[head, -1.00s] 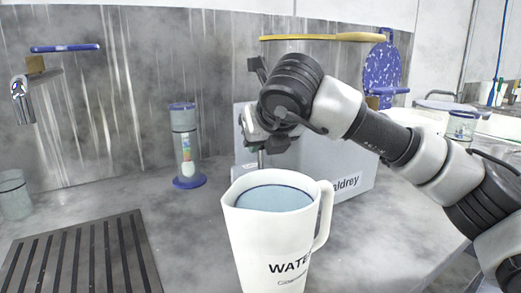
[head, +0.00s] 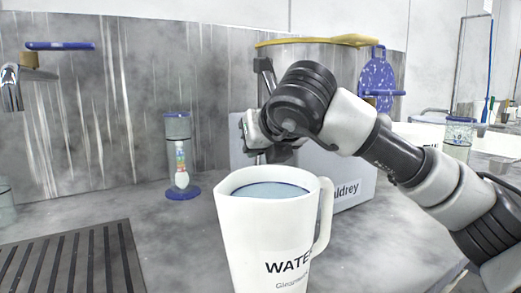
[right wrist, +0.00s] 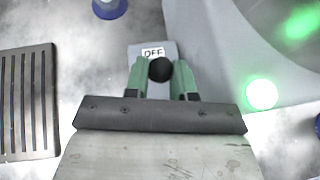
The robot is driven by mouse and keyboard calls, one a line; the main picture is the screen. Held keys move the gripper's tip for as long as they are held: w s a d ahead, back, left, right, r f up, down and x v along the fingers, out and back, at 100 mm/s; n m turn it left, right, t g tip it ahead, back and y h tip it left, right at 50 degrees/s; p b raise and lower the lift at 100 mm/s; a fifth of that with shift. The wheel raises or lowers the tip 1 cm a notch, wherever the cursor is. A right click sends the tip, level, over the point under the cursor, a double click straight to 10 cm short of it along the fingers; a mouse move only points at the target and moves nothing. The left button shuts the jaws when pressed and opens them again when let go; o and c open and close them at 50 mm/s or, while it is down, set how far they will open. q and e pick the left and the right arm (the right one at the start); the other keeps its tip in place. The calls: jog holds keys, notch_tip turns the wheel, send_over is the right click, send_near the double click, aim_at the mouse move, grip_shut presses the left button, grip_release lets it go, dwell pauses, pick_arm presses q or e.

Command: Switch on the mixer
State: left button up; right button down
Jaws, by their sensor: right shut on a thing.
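The mixer (head: 352,168) is a grey housing with a partly hidden name on its front, behind the water jug in the head view. In the right wrist view, a round black knob (right wrist: 160,69) sits in front of a light plate with a label that seems to read OFF (right wrist: 153,52). The green fingers of my right gripper (right wrist: 160,82) are shut on the knob, one on each side. In the head view my right gripper (head: 265,145) is at the mixer's left front, and the knob is hidden there. A green lamp (right wrist: 262,94) glows on the right. My left gripper is out of view.
A white jug of water (head: 265,235) stands on the grey counter just in front of my right gripper. A clear tube on a blue base (head: 181,192) stands to the left. A slotted drain grate (head: 80,262) lies at the front left, with bare counter between.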

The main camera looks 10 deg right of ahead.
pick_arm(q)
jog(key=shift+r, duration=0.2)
pick_arm(e)
jog(key=c, duration=0.9)
grip_release()
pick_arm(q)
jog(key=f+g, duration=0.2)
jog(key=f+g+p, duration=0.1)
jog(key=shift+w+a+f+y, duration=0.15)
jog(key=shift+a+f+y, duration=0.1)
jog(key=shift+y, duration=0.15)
pick_arm(e)
jog(key=v, duration=1.1)
